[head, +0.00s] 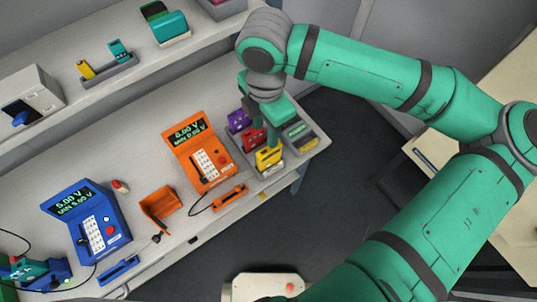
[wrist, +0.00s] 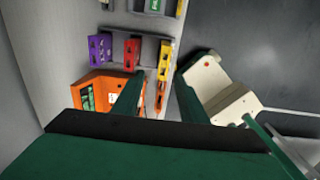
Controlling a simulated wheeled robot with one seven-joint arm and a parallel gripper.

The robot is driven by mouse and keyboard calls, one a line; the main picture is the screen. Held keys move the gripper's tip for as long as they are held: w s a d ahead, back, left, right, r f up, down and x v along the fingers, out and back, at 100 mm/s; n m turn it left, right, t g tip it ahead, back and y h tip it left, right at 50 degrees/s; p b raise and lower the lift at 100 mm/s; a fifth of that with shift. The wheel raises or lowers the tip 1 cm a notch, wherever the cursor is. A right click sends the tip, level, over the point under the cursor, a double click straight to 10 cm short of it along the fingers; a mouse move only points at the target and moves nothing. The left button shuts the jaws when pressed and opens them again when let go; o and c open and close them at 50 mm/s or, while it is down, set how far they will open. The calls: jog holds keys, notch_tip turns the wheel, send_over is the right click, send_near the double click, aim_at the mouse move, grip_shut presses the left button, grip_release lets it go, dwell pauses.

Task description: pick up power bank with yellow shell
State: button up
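The yellow power bank (head: 269,158) stands in a grey tray at the right end of the bench, in front of a red one (head: 252,138) and a purple one (head: 238,121). In the wrist view the yellow power bank (wrist: 164,60) is on the right of the row, beside the red (wrist: 132,52) and purple (wrist: 98,48) ones. My gripper (head: 266,142) points down just above the yellow power bank. In the wrist view my gripper (wrist: 158,84) has its two fingers apart, with the yellow unit ahead between them. I cannot tell whether they touch it.
A shelf (head: 150,66) runs behind. A white box with a red button (head: 262,284) is in front.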

aim_at(269, 150)
jog(key=shift+d+f, duration=0.25)
jog(key=shift+f, duration=0.1)
notch_tip(269, 150, down, 5)
jog(key=shift+w+f, duration=0.1)
jog(key=shift+f, duration=0.05)
jog(key=f, duration=0.4)
jog(key=shift+s+d+f, duration=0.2)
jog(key=shift+s+f, duration=0.05)
jog(key=shift+f, duration=0.15)
jog(key=shift+c, duration=0.3)
grip_shut()
